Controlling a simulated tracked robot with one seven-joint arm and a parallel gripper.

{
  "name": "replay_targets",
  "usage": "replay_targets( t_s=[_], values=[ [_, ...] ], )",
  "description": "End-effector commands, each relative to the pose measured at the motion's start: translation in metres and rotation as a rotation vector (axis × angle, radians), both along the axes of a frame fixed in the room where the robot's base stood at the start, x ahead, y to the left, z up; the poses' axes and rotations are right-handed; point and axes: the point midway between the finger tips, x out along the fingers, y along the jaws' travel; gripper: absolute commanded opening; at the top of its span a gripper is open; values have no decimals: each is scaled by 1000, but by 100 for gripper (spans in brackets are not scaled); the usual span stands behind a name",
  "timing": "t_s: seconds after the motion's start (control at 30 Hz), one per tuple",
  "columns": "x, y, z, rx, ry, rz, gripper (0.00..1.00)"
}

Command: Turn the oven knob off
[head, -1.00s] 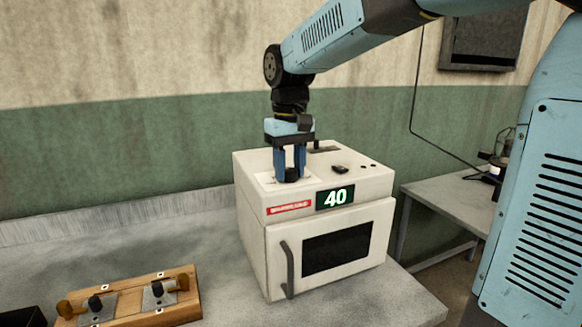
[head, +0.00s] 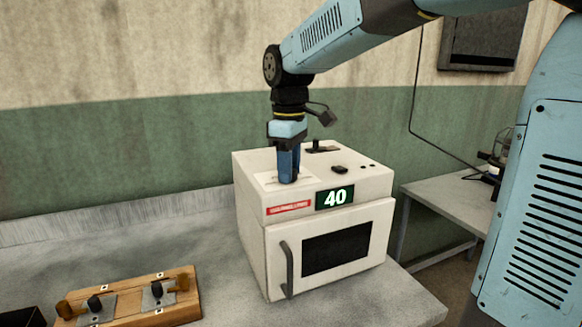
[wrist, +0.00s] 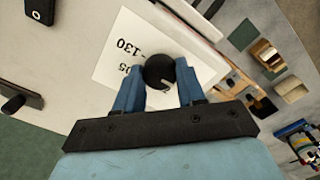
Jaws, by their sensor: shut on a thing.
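The white oven (head: 330,211) stands on the grey bench with its door shut and its display (head: 334,197) reading 40. The round black oven knob (wrist: 159,71) shows in the wrist view, on a white label (wrist: 125,48) with printed numbers. A light pointer mark is on the knob's lower right side. My gripper (head: 288,178) points straight down at the oven top; it also shows in the wrist view (wrist: 160,85). Its two blue fingers are shut on the knob, one on each side. In the head view the fingers hide the knob.
A black lever (head: 322,148) and a small dark switch (head: 339,169) are on the oven top, right of my gripper. A wooden board (head: 130,300) with metal fittings lies at front left. A side table (head: 450,203) stands at right.

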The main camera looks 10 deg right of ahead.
Motion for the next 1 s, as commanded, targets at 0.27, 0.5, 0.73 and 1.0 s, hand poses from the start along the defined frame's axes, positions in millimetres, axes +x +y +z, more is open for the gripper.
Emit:
replay_targets(
  t_s=[0.27,0.5,0.73,1.0],
  values=[
    [2,-3,1,-2,-3,15,9],
    [2,-3,1,-2,-4,14,9],
    [1,-2,1,-1,-3,15,61],
    [1,-1,1,-1,-2,16,64]
  ],
)
